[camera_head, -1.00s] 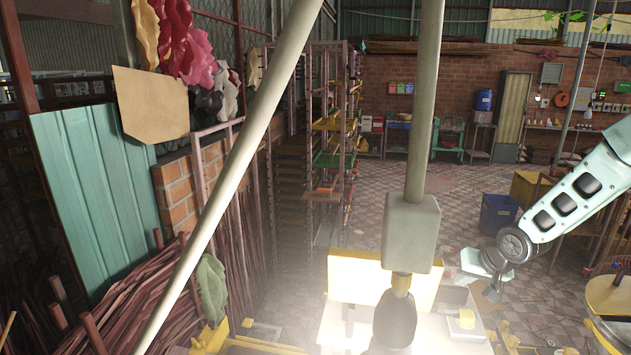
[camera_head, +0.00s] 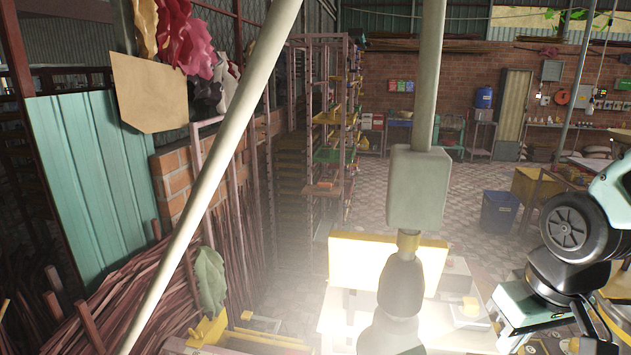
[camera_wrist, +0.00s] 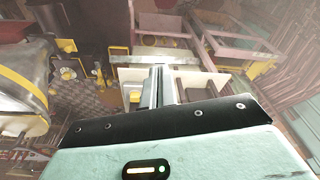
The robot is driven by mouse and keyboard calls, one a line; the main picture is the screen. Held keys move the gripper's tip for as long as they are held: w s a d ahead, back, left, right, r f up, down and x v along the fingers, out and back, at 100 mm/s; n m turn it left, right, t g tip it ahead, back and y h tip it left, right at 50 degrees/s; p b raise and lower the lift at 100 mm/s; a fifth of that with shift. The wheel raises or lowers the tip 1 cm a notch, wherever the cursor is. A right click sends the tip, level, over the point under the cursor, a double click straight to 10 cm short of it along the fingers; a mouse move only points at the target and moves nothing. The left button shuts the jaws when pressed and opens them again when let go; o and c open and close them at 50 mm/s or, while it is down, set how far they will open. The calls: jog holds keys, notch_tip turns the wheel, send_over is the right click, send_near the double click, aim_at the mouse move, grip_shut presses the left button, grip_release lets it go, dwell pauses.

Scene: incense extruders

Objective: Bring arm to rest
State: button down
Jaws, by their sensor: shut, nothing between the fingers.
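My arm shows at the right edge of the head view, bent, with its pale green and black wrist part low at the right. In the wrist view my gripper (camera_wrist: 161,88) is shut, its two fingers together and nothing between them. It points at a worktable area with pale box-like parts below and ahead of it. The fingertips look clear of these parts, though the exact gap is hard to tell.
A slanted pole (camera_head: 215,175) crosses the left. A blue bin (camera_head: 499,211) and a rack (camera_head: 330,140) stand farther back. Tiled floor between them is free.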

jog(key=s+a+f+n+g+b, duration=0.2)
jog(key=s+a+f+n+b, duration=0.4)
jog(key=s+a+f+b, duration=0.6)
notch_tip(320, 180, down, 2)
jog(key=shift+a+f+b, duration=0.1)
jog(key=shift+a+b, duration=0.6)
jog(key=shift+b, duration=0.55)
